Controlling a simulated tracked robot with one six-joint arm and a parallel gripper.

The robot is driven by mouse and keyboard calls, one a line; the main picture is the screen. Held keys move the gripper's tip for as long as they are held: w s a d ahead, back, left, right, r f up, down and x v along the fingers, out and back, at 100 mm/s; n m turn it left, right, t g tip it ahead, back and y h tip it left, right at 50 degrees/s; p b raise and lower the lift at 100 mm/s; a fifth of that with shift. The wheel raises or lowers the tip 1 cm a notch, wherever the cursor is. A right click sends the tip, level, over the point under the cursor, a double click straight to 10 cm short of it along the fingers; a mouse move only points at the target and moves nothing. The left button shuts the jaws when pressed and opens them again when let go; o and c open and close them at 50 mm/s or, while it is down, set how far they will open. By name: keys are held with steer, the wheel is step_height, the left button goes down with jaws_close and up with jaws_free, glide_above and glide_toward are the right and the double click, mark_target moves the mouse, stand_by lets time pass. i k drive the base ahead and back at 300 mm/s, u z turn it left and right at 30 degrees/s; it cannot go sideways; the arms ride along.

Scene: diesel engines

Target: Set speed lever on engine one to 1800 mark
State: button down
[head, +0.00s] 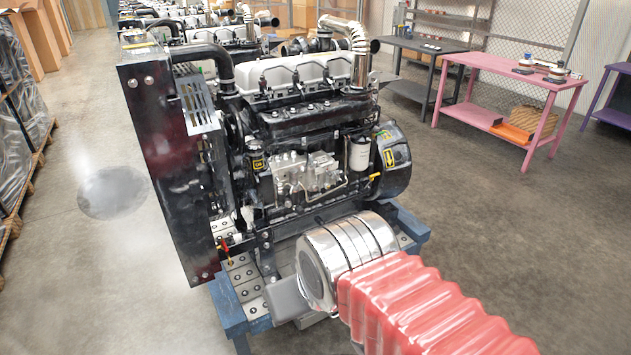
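The nearest engine (305,110) stands on a blue stand in the middle of the head view, with more engines in a row behind it. I cannot read which is engine one. A silver pump-like block (308,175) with thin pipes sits on the near engine's side. I cannot make out a speed lever or an 1800 mark; they are too small or hidden. A red-handled part (225,248) shows at the lower left.
A red ribbed sleeve (430,305) and a silver cylinder (345,255), probably my arm, cover the lower right of the stand (232,312). A dark panel (172,160) rises at the engine's left. A pink table (510,70) stands at the right. Open floor lies on both sides.

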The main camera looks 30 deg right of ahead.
mark_target(326, 185)
steer(key=u, duration=0.05)
steer(key=i, duration=1)
